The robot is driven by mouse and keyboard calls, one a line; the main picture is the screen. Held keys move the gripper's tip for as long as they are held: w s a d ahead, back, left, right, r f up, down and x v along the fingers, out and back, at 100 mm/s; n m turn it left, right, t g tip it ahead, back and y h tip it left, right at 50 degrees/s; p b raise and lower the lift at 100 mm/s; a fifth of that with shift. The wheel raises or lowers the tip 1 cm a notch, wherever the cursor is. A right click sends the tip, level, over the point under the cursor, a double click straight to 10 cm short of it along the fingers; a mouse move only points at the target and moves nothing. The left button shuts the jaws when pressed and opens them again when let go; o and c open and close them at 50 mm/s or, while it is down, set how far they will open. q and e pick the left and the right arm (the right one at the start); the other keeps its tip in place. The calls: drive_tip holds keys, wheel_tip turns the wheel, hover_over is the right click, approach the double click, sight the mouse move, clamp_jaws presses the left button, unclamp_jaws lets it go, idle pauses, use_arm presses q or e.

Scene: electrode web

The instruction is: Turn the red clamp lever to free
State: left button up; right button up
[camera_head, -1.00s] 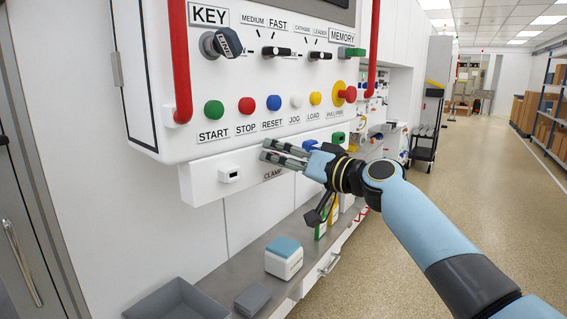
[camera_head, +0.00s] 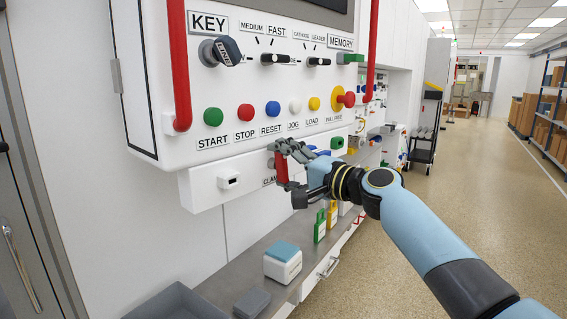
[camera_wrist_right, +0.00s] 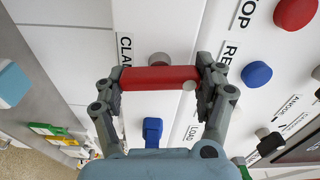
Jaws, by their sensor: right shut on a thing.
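The red clamp lever (camera_head: 281,168) is on the white panel strip under the row of buttons, beside the partly covered CLAMP label (camera_head: 268,181). In the head view its red bar stands roughly upright. My right gripper (camera_head: 287,171) is shut on it, one finger above and one below. In the right wrist view, the red lever (camera_wrist_right: 160,78) spans between the two fingertips of the right gripper (camera_wrist_right: 161,84), which touch its ends. A round grey pivot shows just behind the bar. My left gripper is not in view.
Above are the coloured buttons, with the red STOP button (camera_head: 245,112) among them. A red vertical rail (camera_head: 179,70) runs beside the panel. Below, a shelf holds a white box with a blue top (camera_head: 283,262) and a grey tray (camera_head: 178,303).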

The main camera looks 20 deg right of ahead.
drive_tip(key=shift+m, duration=0.7)
drive_tip(key=shift+f, duration=0.1)
drive_tip(key=o, duration=1.1)
drive_tip(key=shift+o, duration=0.2)
drive_tip(key=v, duration=1.2)
